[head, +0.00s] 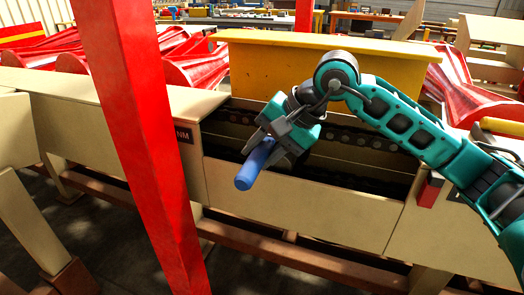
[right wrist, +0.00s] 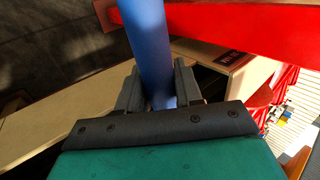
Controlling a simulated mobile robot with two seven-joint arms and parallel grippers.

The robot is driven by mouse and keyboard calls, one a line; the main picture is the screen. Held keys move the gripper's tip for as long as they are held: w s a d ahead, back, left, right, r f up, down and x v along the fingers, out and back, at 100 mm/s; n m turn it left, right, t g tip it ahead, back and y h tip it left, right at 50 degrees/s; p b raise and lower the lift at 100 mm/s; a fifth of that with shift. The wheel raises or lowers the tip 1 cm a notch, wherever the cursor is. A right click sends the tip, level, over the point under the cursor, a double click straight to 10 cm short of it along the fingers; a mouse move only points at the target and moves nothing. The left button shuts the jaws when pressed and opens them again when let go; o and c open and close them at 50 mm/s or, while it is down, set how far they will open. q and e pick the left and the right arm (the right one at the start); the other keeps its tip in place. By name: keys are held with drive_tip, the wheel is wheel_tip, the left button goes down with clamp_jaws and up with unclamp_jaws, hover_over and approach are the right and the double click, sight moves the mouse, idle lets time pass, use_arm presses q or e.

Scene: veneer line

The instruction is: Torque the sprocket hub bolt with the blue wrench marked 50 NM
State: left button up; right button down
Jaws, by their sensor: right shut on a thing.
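My right gripper (head: 276,138) is shut on a blue cylindrical handle, the blue wrench (head: 254,166). In the head view the handle sticks out toward the lower left, over the front edge of the open trough. In the right wrist view the blue wrench (right wrist: 148,45) rises between the two dark fingers (right wrist: 157,88). Its far end runs out of that picture, and any marking on it cannot be read. The sprocket hub bolt cannot be made out; the arm and gripper cover part of the trough. My left gripper is not in view.
A red post (head: 145,150) stands close to the left of the gripper. A dark label (head: 184,134) ending in "NM" is partly behind it. A chain (head: 355,138) runs in the trough of the beige machine (head: 300,208). A yellow panel (head: 275,70) stands behind.

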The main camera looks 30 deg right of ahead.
drive_tip(key=shift+f+b, duration=0.4)
drive_tip(key=shift+f, duration=0.3)
drive_tip(key=shift+d+f, duration=0.1)
drive_tip(key=shift+d, duration=0.1)
use_arm(q)
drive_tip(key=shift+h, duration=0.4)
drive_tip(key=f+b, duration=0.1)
drive_tip(key=b, duration=0.1)
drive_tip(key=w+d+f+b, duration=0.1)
drive_tip(key=b, duration=0.1)
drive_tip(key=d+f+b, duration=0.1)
drive_tip(key=b, duration=0.1)
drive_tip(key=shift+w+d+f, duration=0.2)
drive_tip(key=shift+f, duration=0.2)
use_arm(e)
drive_tip(key=s+d+n+g+y, duration=0.2)
drive_tip(key=s+d+n+g, duration=0.2)
drive_tip(key=d+n, duration=0.4)
drive_tip(key=shift+s+d+f+n+g, duration=0.3)
drive_tip(key=shift+s+d+f+g, duration=0.2)
drive_tip(key=shift+d, duration=0.45)
drive_tip(key=shift+r, duration=0.1)
use_arm(q)
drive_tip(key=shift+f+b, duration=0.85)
drive_tip(key=shift+b, duration=0.05)
use_arm(e)
drive_tip(key=shift+f, duration=0.9)
drive_tip(key=shift+a, duration=0.1)
